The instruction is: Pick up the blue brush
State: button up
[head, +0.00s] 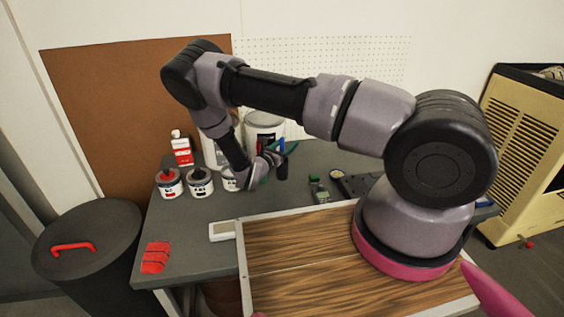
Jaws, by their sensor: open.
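My gripper (277,160) hangs over the back part of the grey workbench (213,214), in front of the paint cans. Its jaws are open and partly hidden by the wrist. Nothing is visibly held in the jaws.
Several paint cans (169,184) and a red and white bottle (181,148) stand at the back left. A red folded cloth (156,257) lies at the front left. A small green-topped item (319,190) lies right of my gripper. A dark bin (88,240) stands left of the bench.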

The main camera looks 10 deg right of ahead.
grip_shut()
